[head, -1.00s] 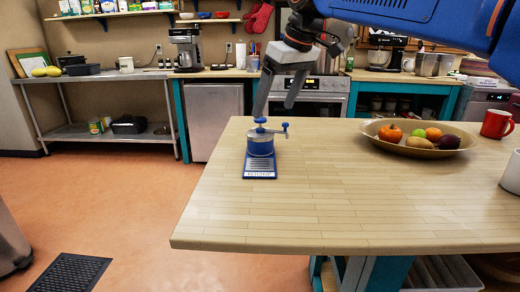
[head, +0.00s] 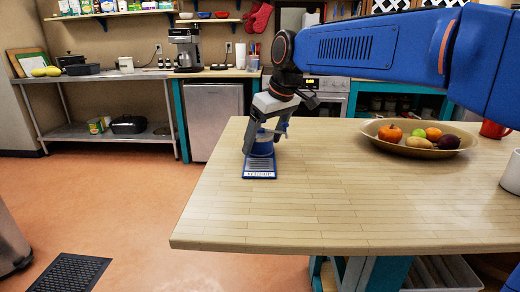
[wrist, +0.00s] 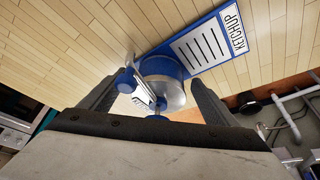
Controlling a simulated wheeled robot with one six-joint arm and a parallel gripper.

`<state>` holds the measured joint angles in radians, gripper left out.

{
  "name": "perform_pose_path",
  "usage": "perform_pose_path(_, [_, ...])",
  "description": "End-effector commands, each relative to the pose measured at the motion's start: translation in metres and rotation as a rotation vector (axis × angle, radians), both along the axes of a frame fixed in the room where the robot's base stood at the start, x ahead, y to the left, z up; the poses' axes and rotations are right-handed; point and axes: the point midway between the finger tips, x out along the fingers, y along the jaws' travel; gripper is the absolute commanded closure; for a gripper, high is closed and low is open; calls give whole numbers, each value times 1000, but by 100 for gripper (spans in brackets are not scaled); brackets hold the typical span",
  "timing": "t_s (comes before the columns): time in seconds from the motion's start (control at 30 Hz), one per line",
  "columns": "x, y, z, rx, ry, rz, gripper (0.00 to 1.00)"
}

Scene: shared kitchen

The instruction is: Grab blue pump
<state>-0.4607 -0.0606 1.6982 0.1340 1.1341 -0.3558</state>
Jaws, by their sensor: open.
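The blue pump (head: 262,147) stands upright near the left edge of the wooden table, with a silver band and a flat blue base plate labelled KETCHUP. In the wrist view the pump (wrist: 162,68) sits between the two fingers, its label plate pointing up and to the right. My gripper (head: 264,150) is open and comes down over the pump from above. In the wrist view my gripper (wrist: 150,95) has one finger on each side of the pump. The pump's top is partly hidden by the gripper in the head view. I cannot tell whether either finger touches it.
A bowl (head: 375,142) of fruit stands to the right on the table (head: 310,215). A red mug (head: 493,130) and a white cup (head: 512,172) are at the far right. The table's front and middle are clear. A stove and counters stand behind.

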Motion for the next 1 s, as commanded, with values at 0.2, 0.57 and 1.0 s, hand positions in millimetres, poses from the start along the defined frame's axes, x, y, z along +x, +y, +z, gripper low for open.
perform_pose_path(0.2, [1, 2, -5, 1, -1, 0, 18])
perform_pose_path(0.57, [1, 2, -5, 1, -1, 0, 77])
perform_pose_path(1.0, [2, 2, 3, 3, -4, 1, 100])
